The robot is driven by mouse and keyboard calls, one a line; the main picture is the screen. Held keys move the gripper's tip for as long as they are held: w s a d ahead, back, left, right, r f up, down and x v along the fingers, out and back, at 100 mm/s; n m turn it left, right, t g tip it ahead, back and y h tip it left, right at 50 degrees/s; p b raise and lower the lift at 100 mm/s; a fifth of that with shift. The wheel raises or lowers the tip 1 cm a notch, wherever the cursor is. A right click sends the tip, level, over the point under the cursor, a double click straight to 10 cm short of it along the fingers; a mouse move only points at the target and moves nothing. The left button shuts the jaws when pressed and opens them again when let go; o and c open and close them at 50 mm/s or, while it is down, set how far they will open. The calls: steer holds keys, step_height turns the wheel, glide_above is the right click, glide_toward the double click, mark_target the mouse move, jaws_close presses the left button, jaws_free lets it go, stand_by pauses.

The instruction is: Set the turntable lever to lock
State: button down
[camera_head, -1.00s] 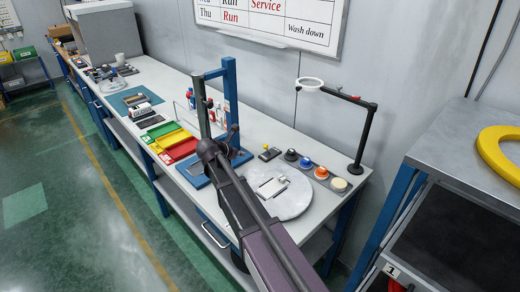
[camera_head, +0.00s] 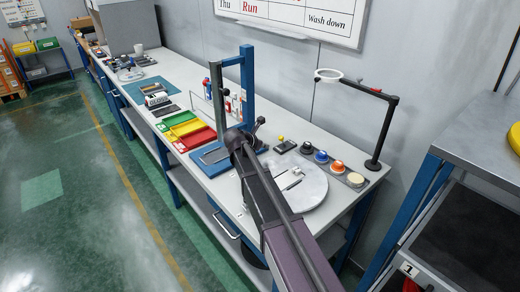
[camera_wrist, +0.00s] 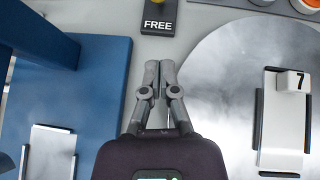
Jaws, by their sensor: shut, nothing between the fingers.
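The turntable is a pale grey round disc (camera_head: 312,192) on the bench's right part; its edge fills the right of the wrist view (camera_wrist: 215,75). A small black plate (camera_head: 288,147) with a yellow knob (camera_head: 281,138) sits just behind the disc. In the wrist view this plate (camera_wrist: 158,22) reads FREE; the lever's full shape is cut off at the top edge. My gripper (camera_wrist: 160,66) is shut and empty, between a blue base and the disc, with its tips pointing at the FREE plate and apart from it in the picture. My arm hides the gripper in the head view.
A blue press frame (camera_head: 247,90) stands left of the disc; its blue base (camera_wrist: 95,100) is close by my gripper. Several coloured knobs (camera_head: 321,156) line the bench behind the disc. A black lamp-like arm with a white ring (camera_head: 328,75) stands at the right.

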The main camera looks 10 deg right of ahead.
mark_target(283, 142)
steer(key=b+x, duration=0.2)
steer(key=x, duration=0.2)
steer(key=shift+a, duration=0.15)
steer(key=shift+w+d+r+p, duration=0.2)
steer(key=shift+w+d+p, duration=0.1)
steer(key=shift+w+d, duration=0.4)
steer(key=shift+w+d+r+p, duration=0.25)
steer(key=shift+w+d, duration=0.35)
steer(key=shift+d, duration=0.2)
steer(key=shift+d, duration=0.1)
